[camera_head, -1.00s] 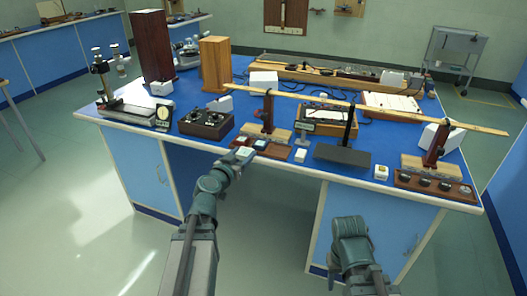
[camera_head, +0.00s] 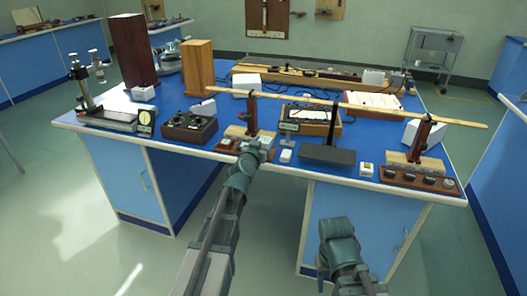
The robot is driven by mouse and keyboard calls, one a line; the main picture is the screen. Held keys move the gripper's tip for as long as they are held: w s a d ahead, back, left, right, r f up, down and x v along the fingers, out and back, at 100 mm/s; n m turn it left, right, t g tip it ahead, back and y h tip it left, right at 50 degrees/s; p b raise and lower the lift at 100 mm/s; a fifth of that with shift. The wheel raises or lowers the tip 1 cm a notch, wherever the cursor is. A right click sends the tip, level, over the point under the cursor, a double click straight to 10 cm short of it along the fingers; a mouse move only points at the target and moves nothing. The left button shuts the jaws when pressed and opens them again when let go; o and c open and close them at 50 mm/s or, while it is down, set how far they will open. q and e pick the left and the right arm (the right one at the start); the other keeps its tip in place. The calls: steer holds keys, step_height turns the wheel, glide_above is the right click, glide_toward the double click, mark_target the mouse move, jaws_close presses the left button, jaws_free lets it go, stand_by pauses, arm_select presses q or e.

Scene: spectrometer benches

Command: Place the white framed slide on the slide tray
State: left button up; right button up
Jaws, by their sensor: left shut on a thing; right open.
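My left gripper (camera_head: 257,146) is shut at the front edge of the main bench, over the right part of a low brown tray (camera_head: 226,146) that looks like the slide tray. It hides much of that tray. The white framed slide is hardly visible at the fingertips; most of it is hidden by the gripper, and I cannot tell whether it touches the tray. My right gripper (camera_head: 337,230) is open and empty, low in front of the bench, apart from everything on it.
A small white block (camera_head: 286,156) stands just right of my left gripper. A dark stand (camera_head: 328,156), a white-and-yellow box (camera_head: 366,170) and a brown tray with several dark round pieces (camera_head: 420,180) line the front edge. A long wooden beam (camera_head: 345,106) spans above.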

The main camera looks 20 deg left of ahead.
arm_select(q)
steer(key=shift+f+b, duration=1.65)
steer(key=shift+f, duration=0.1)
steer(key=shift+f, duration=0.15)
steer(key=o, duration=1.4)
steer(key=shift+c, duration=0.2)
steer(key=shift+s+r, duration=0.25)
steer(key=s+r+p, duration=0.1)
steer(key=s, duration=1)
steer(key=shift+s+a+r+p, duration=0.2)
steer(key=shift+s+r+p, duration=0.05)
steer(key=shift+r+p, duration=0.15)
